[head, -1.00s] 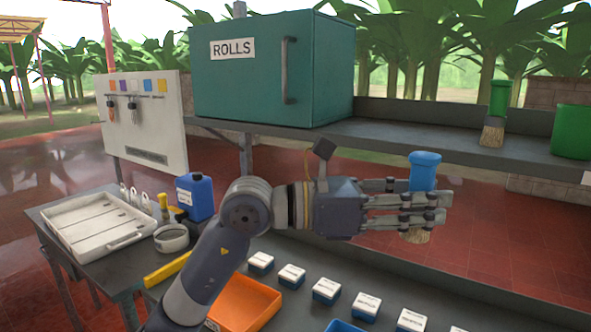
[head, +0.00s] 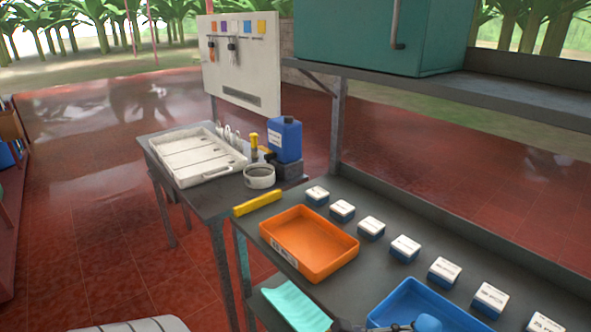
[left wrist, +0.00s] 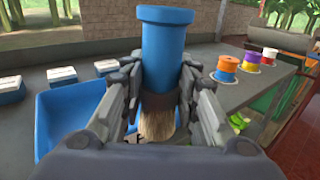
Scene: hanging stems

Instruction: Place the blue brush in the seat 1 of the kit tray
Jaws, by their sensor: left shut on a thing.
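The blue brush (left wrist: 163,45) is upright between the fingers of my left gripper (left wrist: 160,85), which is shut on it, in the left wrist view. Its pale bristles (left wrist: 156,122) point down. In the head view only the blue brush's top (head: 428,323) and a bit of the gripper show at the bottom edge. The white tray with long compartments, which looks like the kit tray (head: 207,181), lies on the side table at the left, far from the gripper. Its seat numbers cannot be read. My right gripper is not in view.
An orange bin (head: 335,262), a blue bin (head: 385,312) and several small labelled boxes (head: 405,246) stand on the bench. A blue jug (head: 286,140), a round bowl (head: 259,177) and a yellow bar (head: 257,203) are near the tray. Spools (left wrist: 227,65) stand right in the wrist view.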

